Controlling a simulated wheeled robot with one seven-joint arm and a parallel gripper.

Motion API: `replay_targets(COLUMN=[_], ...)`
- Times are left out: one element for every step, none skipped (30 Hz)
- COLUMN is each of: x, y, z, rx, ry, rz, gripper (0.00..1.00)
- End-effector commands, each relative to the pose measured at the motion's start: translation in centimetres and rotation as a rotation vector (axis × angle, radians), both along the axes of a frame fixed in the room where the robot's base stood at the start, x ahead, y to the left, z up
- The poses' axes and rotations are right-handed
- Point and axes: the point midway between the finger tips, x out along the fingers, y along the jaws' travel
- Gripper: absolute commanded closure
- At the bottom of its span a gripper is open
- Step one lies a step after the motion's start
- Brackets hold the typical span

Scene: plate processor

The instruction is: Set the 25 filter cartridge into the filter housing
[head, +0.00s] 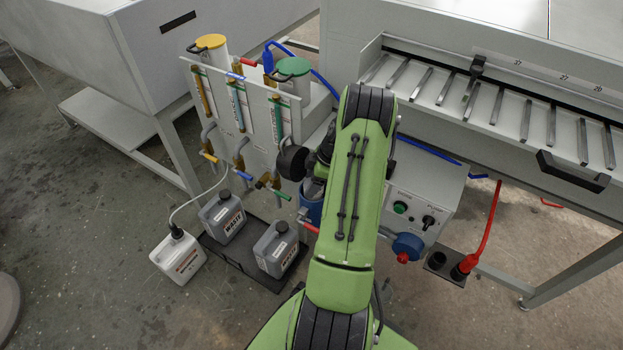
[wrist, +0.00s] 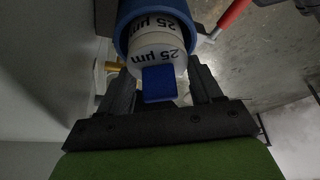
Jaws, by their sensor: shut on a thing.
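The white 25 µm filter cartridge (wrist: 158,42) shows in the wrist view, with a blue tab (wrist: 158,84) at its near end. My gripper (wrist: 160,86) is shut on the cartridge at this tab, with a dark finger on each side. A blue round filter housing (wrist: 124,20) surrounds the cartridge's far part, while the labelled near end sticks out. I cannot tell how deep it sits or whether it touches the wall. In the head view the blue housing (head: 311,207) is partly hidden behind my green arm, which also hides the fingertips and cartridge.
A panel (head: 232,118) with coloured valves and tubes stands left of my arm. Grey waste jugs (head: 223,217) and a white jug (head: 178,256) are on the left. A control box (head: 410,208) with a green button and a slotted rack (head: 500,100) are on the right.

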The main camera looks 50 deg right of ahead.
Motion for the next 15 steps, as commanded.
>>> replay_targets(x=[0.0,0.0,0.0,0.0,0.0,0.0,0.0,0.0,0.0,0.0,0.0,0.0,0.0,0.0,-0.1], y=[0.0,0.0,0.0,0.0,0.0,0.0,0.0,0.0,0.0,0.0,0.0,0.0,0.0,0.0,0.0], z=[-0.2,-0.4,-0.5,-0.7,-0.8,-1.0,-1.2,-1.3,-1.5,-1.7,-1.8,-2.0,-2.2,-2.4,-2.6], rx=[0.000,-0.001,-0.001,-0.002,-0.002,-0.001,-0.001,-0.001,-0.001,-0.001,-0.001,-0.001,-0.001,0.000,0.001], ry=[0.000,-0.001,-0.001,-0.001,-0.001,-0.001,-0.001,0.001,0.001,0.001,0.001,0.001,0.001,0.002,0.003], rz=[0.001,0.001,0.001,0.000,0.000,0.001,0.001,0.001,0.001,0.001,0.000,0.000,0.000,-0.001,-0.001], gripper=[0.87,0.87,0.87,0.87,0.87,0.87,0.87,0.87,0.87,0.87,0.87,0.87,0.87,0.87,0.87])
